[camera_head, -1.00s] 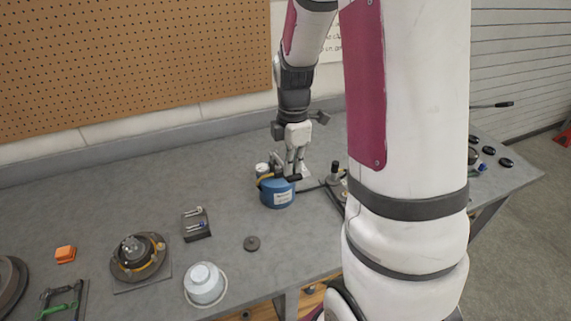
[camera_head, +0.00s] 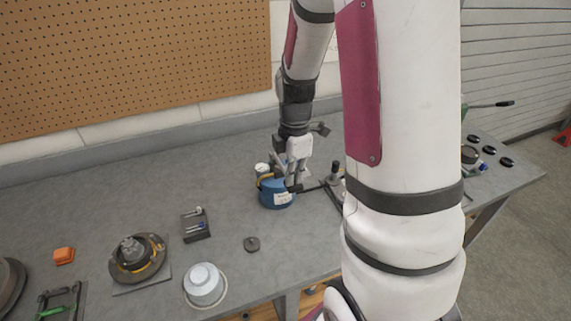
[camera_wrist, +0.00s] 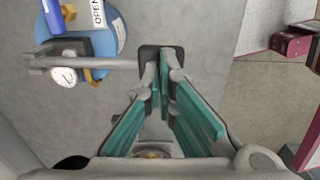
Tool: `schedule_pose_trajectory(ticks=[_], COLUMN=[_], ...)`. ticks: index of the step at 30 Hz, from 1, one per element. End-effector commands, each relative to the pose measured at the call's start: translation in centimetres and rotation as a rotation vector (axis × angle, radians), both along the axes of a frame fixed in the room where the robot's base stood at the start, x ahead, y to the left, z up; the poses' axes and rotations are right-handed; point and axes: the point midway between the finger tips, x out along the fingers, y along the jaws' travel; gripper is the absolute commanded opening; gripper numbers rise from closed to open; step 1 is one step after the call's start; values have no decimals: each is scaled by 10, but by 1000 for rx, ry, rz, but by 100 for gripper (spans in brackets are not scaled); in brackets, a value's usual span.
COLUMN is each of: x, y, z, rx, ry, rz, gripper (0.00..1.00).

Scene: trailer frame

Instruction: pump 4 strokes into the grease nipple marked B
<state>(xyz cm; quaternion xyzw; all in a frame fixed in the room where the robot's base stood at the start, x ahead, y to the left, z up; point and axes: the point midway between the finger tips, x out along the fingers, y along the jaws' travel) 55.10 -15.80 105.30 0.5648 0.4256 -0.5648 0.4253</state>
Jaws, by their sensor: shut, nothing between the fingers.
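A blue pump (camera_head: 274,197) with a round white gauge stands on the bench in the head view. Its top shows at the upper left of the wrist view (camera_wrist: 118,40), beside a tag reading "OPEN". My gripper (camera_head: 298,182) also shows beside the pump in the head view. I cannot make out a nipple marked B.
A dark fixture with an upright knob (camera_head: 335,169) stands right of the pump. A small black rack (camera_head: 196,226), a dark disc (camera_head: 251,244), a white container (camera_head: 204,282), a hub (camera_head: 137,257) and an orange block (camera_head: 64,256) lie to the left. Bare bench lies behind them.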

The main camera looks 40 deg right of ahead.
Motion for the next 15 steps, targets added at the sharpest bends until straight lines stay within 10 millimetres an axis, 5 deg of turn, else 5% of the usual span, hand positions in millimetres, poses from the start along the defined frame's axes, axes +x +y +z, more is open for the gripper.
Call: schedule_pose_trajectory(ticks=[15], x=[-2], y=[0], z=[-8], rx=[0], ry=[1], rz=[-1], gripper=[0])
